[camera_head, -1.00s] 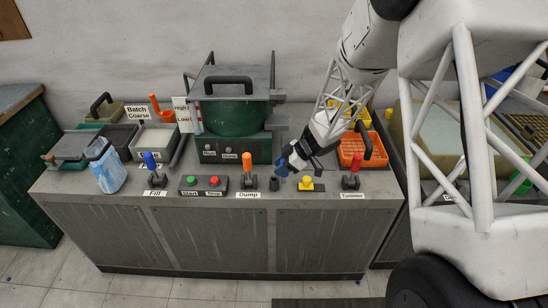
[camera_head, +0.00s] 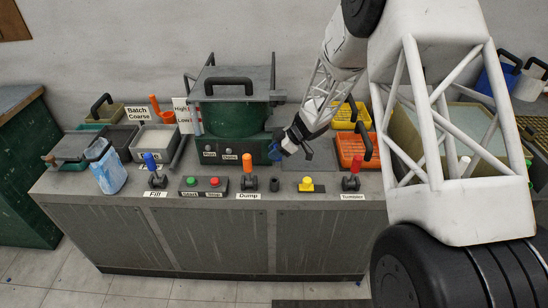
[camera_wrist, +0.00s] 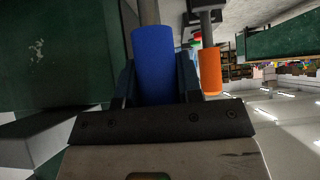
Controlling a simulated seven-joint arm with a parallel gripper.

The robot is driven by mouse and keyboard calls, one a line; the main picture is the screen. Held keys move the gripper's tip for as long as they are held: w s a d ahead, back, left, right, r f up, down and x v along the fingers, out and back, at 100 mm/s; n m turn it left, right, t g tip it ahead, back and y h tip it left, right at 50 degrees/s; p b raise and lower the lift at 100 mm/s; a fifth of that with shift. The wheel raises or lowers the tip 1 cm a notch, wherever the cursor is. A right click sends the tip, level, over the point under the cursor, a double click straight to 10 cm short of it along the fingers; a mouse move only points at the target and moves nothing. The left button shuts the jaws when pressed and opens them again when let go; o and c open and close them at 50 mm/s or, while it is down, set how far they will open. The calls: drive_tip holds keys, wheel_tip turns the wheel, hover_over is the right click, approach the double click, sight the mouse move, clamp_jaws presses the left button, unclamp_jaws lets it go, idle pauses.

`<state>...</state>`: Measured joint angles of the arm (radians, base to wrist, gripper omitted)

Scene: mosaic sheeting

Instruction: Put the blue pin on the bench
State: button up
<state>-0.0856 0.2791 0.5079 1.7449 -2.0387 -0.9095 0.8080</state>
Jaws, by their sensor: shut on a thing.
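My gripper (camera_head: 281,148) is shut on the blue pin (camera_head: 274,152), just right of the green machine's base and above the back part of the bench (camera_head: 220,235). In the wrist view the blue pin (camera_wrist: 154,62) sits between the two fingers, with a grey shaft running on from its far end. In the head view the pin is small and partly hidden by the gripper. I cannot tell whether the pin touches anything below.
A green lidded machine (camera_head: 232,118) stands at the bench's back. Orange-topped Dump lever (camera_head: 248,165), a small dark socket (camera_head: 274,185), a yellow button (camera_head: 306,184) and the Tumbler lever (camera_head: 351,180) line the front edge. An orange basket (camera_head: 352,147) is to the right.

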drive_tip(key=shift+w+a, duration=0.1)
drive_tip(key=shift+w, duration=0.2)
drive_tip(key=shift+w+f, duration=0.1)
drive_tip(key=shift+f, duration=1.7)
drive_tip(key=shift+f, duration=0.15)
drive_tip(key=o, duration=0.7)
